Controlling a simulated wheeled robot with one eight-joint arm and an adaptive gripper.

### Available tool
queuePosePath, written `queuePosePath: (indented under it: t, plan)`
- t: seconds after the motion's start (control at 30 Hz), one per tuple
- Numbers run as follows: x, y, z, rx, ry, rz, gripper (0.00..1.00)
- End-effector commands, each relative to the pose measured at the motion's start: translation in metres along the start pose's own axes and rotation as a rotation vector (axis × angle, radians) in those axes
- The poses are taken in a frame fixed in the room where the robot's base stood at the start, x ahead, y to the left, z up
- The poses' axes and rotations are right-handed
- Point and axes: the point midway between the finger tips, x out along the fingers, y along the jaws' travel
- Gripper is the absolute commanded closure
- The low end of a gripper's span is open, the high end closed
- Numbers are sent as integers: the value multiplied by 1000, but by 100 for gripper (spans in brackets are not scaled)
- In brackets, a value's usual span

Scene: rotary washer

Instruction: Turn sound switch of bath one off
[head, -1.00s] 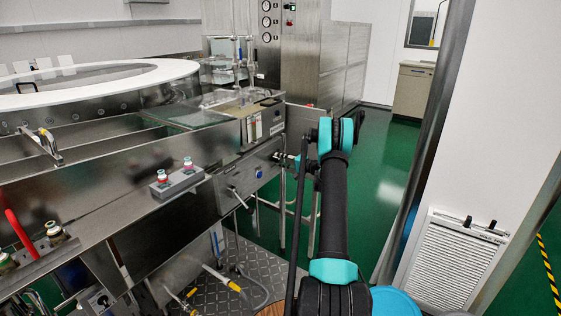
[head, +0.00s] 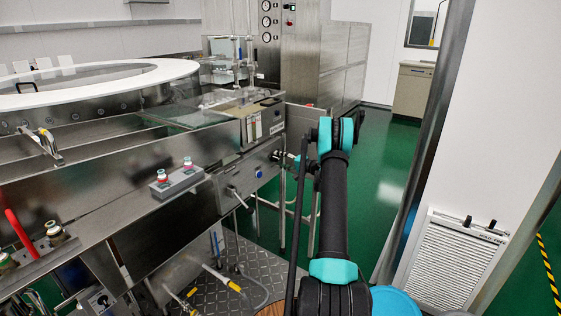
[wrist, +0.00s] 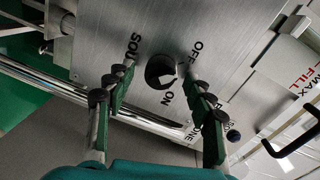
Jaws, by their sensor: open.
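The sound switch (wrist: 161,72) is a round black knob on a brushed steel panel in the wrist view. Its lettering is partly hidden; "SOU", "OFF" and "ON" can be read around it. My gripper (wrist: 158,74) is open, with one finger to the left of the knob and one to the right. The fingertips appear apart from the knob; their exact depth is hard to tell. In the head view my gripper (head: 285,157) is small, at the right end of the bath's front panel (head: 240,178), and the knob cannot be made out there.
A blue button (head: 259,172) sits on the same panel, left of my gripper. A grey control box (head: 178,183) with push buttons stands further left. A steel rail (wrist: 60,85) runs along the panel in the wrist view. Green floor (head: 375,165) is open to the right.

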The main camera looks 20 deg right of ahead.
Motion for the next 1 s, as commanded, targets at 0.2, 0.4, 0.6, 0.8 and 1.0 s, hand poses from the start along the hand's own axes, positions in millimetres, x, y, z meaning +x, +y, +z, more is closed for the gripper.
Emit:
queuePosePath:
  t: [0.2,0.4,0.6,0.8,1.0]
  plan:
    - [-5,0,-1,0,2,0,47]
    - [-36,0,-1,1,4,0,47]
    - [-78,0,-1,1,3,0,47]
    - [-108,0,-1,0,2,0,47]
    - [-120,0,0,0,0,0,47]
